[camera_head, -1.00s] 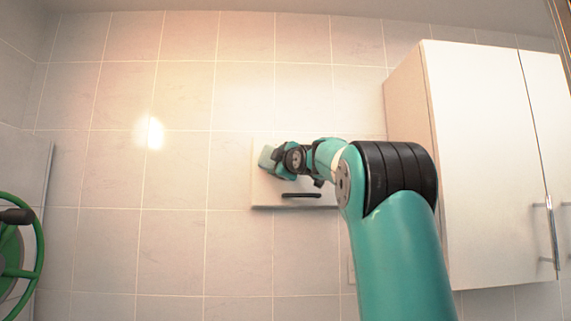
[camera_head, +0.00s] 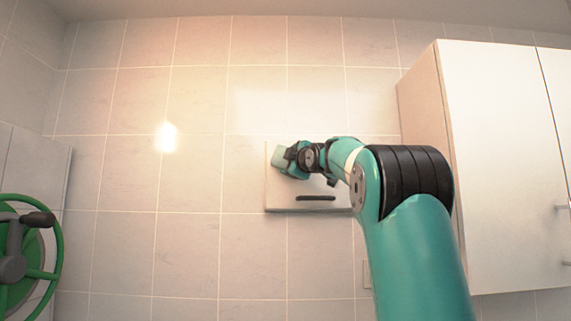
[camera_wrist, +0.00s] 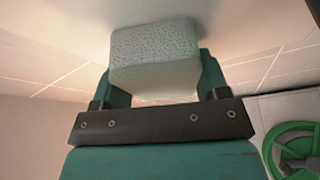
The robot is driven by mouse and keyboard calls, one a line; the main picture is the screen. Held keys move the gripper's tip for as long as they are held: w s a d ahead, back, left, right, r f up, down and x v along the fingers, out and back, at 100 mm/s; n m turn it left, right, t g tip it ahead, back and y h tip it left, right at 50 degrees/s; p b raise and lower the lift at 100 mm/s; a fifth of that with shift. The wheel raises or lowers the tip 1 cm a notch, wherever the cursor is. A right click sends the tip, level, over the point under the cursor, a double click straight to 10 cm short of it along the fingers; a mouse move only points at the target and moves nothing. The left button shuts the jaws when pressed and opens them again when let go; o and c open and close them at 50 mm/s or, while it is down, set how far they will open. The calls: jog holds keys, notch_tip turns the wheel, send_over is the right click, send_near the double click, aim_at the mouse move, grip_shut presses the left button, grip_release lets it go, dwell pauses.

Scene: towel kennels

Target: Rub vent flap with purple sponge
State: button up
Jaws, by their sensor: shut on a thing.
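The vent flap (camera_head: 283,197) is a pale square panel on the tiled wall, with a dark bar handle (camera_head: 316,198) near its lower edge. My gripper (camera_head: 290,158) is in front of its upper part and hides some of it. My gripper is shut on a sponge (camera_wrist: 155,50). The sponge looks pale grey-green, not purple, in the wrist view and as a light block in the head view (camera_head: 279,157). Its far end is at or very near a smooth pale surface in the wrist view; I cannot tell whether they touch.
A white wall cabinet (camera_head: 505,150) stands out from the wall on the right, close to my arm. A green hand wheel (camera_head: 58,245) with a dark grip is at the lower left, and also shows in the wrist view (camera_wrist: 292,150). The tiled wall between is clear.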

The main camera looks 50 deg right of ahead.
jog(key=s+d, duration=1.1)
jog(key=s, duration=0.2)
jog(key=shift+s+d, duration=0.15)
jog(key=shift+s, duration=0.05)
dwell(1.5)
jog(key=shift+w+p, duration=0.1)
jog(key=shift+p, duration=0.2)
jog(key=shift+w+a+f+b, duration=0.1)
jog(key=shift+w+a+b, duration=0.8)
jog(key=shift+w+a, duration=0.85)
jog(key=shift+w+a+f+b, duration=0.1)
jog(key=shift+w+a+b, duration=0.75)
jog(key=shift+w+a, duration=0.85)
jog(key=shift+w+a+r+b, duration=0.15)
jog(key=shift+w+a, duration=0.15)
jog(key=shift+w, duration=0.25)
jog(key=shift+w+a+f+b, duration=0.1)
jog(key=shift+w+a+b, duration=0.05)
jog(key=shift+w+a, duration=0.3)
jog(key=shift+w+a+r+b, duration=0.1)
jog(key=shift+w+a+b, duration=0.1)
jog(key=shift+w, duration=0.4)
jog(key=shift+w+a, duration=1.1)
jog(key=shift+w, duration=0.15)
jog(key=shift+w+a, duration=1.05)
jog(key=shift+w, duration=0.2)
